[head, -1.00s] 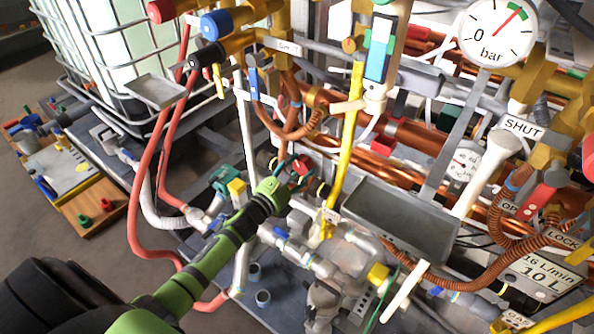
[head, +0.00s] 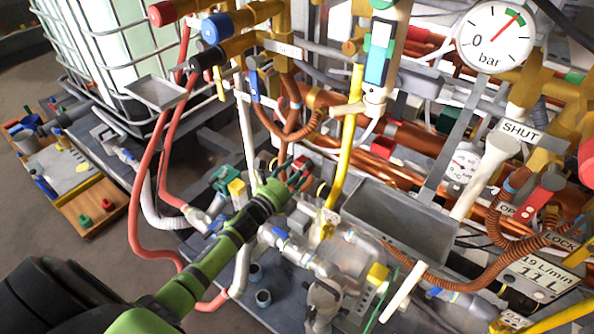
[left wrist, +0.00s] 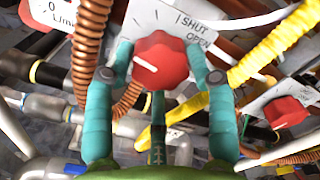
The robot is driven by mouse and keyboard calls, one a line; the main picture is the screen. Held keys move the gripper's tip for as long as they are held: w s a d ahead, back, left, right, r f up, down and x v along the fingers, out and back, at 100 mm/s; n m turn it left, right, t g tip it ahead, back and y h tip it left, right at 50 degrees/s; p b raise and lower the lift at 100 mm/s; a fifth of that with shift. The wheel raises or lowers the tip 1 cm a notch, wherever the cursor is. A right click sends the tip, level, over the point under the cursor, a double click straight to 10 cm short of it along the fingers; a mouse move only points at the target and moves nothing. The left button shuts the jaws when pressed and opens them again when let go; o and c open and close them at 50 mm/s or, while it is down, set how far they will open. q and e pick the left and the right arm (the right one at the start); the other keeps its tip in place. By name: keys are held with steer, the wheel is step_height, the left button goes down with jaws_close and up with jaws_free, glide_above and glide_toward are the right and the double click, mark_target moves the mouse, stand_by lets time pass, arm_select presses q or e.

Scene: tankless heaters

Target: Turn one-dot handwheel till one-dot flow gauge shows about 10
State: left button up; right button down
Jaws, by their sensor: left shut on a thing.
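My left gripper (head: 286,182) reaches the pipework in the middle of the head view. In the left wrist view its teal fingers (left wrist: 162,75) are shut on a red handwheel (left wrist: 160,60), one on each side. A flow display (head: 541,279) at the lower right of the head view reads about 19 L/min and 11 L. Another display (left wrist: 50,12), cut off in the left wrist view, shows a 0 and L/min. My right gripper is not in view.
A second red handwheel (left wrist: 285,112) sits close to the right finger. A yellow corrugated hose (left wrist: 268,47) and brown hoses crowd the gripper. A round bar gauge (head: 496,37) stands upper right. A grey open trough (head: 400,222) lies right of my gripper.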

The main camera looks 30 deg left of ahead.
arm_select(q)
steer(key=shift+r+n+p, duration=0.1)
steer(key=shift+n+p, duration=1.75)
steer(key=shift+n, duration=12.75)
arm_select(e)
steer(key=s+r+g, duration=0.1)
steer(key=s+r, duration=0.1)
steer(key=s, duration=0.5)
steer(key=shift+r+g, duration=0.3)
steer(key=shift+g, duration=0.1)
arm_select(q)
steer(key=o, duration=1.2)
steer(key=shift+c, duration=0.2)
